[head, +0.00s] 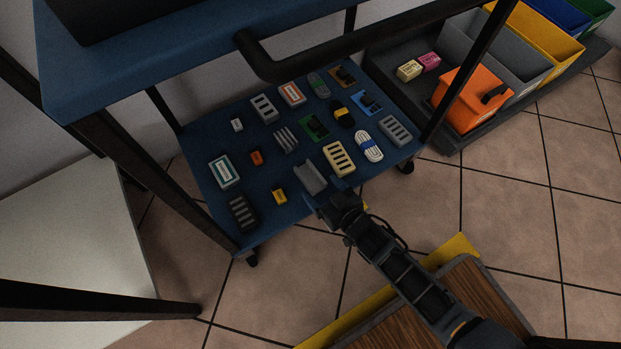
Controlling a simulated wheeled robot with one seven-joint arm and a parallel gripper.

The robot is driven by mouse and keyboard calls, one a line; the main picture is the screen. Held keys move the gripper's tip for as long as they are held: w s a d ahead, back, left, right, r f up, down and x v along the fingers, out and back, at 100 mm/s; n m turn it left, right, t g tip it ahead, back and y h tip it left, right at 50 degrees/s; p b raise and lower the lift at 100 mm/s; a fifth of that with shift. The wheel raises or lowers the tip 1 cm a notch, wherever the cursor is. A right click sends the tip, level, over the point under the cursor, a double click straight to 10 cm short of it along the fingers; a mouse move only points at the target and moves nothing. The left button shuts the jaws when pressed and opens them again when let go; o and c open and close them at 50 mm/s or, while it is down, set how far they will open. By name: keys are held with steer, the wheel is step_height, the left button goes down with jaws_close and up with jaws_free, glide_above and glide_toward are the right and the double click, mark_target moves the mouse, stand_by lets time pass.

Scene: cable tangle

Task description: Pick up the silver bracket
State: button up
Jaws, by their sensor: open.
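The silver bracket (311,178) is a grey, channel-shaped piece on the lower blue shelf of a cart, near its front edge. My gripper (325,201) reaches in from the lower right and is open. Its fingertips are close to the bracket's near end. I cannot tell whether they touch it. The gripper may hide a little of the bracket's near end.
A cream slotted block (339,158) lies right of the bracket and a small yellow part (279,196) lies left. Several other parts fill the blue shelf (290,222). The cart's upper shelf (140,75) and black handle (330,48) overhang it. Bins (470,98) stand at right.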

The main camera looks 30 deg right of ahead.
mark_target(305, 171)
steer(key=shift+b+x, duration=1.15)
steer(key=shift+x, duration=1.65)
steer(key=shift+d+r, duration=0.15)
steer(key=shift+r, duration=0.05)
steer(key=shift+c, duration=0.4)
steer(key=c, duration=1)
